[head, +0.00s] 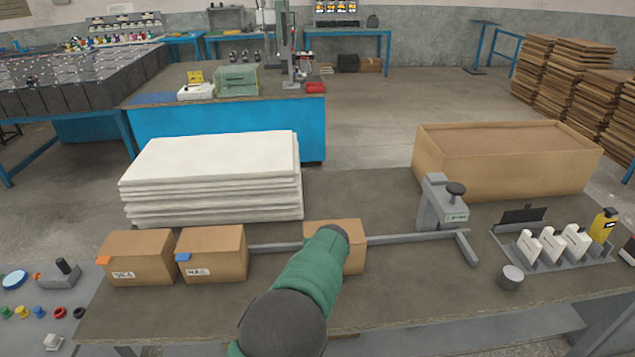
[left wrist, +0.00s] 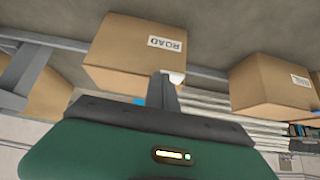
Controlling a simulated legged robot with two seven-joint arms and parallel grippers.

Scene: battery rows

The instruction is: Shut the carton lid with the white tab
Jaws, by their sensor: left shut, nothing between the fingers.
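The carton with the white tab (left wrist: 130,50) is brown, with a label reading "ROAD" upside down in the left wrist view. The white tab (left wrist: 177,78) shows at its lid edge, just beside my left fingertips. In the head view this carton (head: 353,250) stands in the middle of the bench, partly covered by my left arm; its visible top looks flat and shut. My left gripper (left wrist: 164,84) is shut and empty, at the carton's tab side; I cannot tell if it touches. My right gripper is not in view.
Cartons with an orange tab (head: 137,262) and a blue tab (head: 215,258) stand to the left. A stack of white sheets (head: 215,180) lies behind them. A grey rail (head: 410,238) runs beside the middle carton towards a grey clamp (head: 441,205). A large open box (head: 500,170) stands back right.

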